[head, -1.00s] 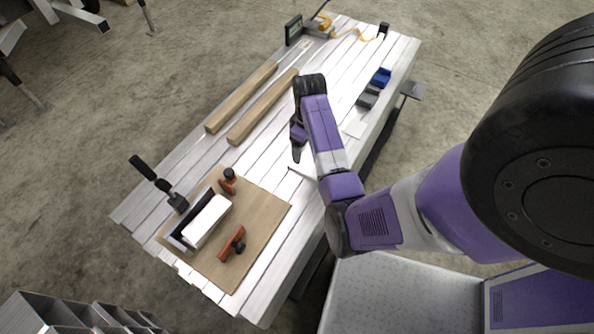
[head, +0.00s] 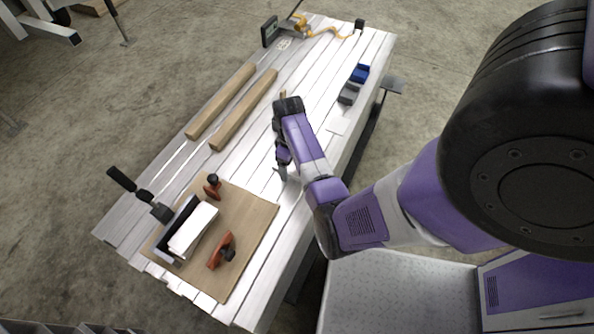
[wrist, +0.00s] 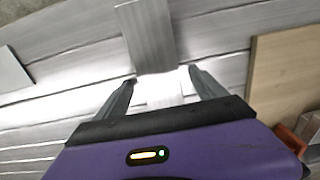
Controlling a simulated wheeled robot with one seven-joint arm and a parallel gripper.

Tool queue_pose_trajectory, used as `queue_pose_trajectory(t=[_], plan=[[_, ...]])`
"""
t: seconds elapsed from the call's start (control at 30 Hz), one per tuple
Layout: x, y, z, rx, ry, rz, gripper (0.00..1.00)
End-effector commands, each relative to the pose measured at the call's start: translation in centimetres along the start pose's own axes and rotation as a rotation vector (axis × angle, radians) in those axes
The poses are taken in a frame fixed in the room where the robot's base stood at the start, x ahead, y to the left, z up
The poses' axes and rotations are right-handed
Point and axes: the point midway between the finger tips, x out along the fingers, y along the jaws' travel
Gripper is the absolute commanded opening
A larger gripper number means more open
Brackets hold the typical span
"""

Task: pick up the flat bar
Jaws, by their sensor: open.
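The flat bar (wrist: 147,33) is a plain grey strip lying on the white slatted bench top. My gripper (wrist: 161,75) is open, with one finger on each side of the gap and nothing held. In the head view my gripper (head: 281,168) points down over the middle of the bench (head: 246,165); the bar is largely hidden there by my arm.
Two wooden bars (head: 244,109) lie behind my gripper. Grey and blue blocks (head: 360,73) and a thin pale plate (head: 337,126) sit toward the right edge.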

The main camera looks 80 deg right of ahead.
Motion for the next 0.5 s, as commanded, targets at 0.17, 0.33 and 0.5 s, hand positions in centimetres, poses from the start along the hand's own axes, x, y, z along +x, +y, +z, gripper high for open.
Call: queue_pose_trajectory(t=[0.17, 0.33, 0.5], plan=[[-0.05, 0.00, -0.01, 0.000, 0.000, 0.000, 0.64], [-0.05, -0.01, -0.01, 0.000, 0.000, 0.000, 0.31], [-0.06, -0.01, 0.00, 0.000, 0.000, 0.000, 0.00]])
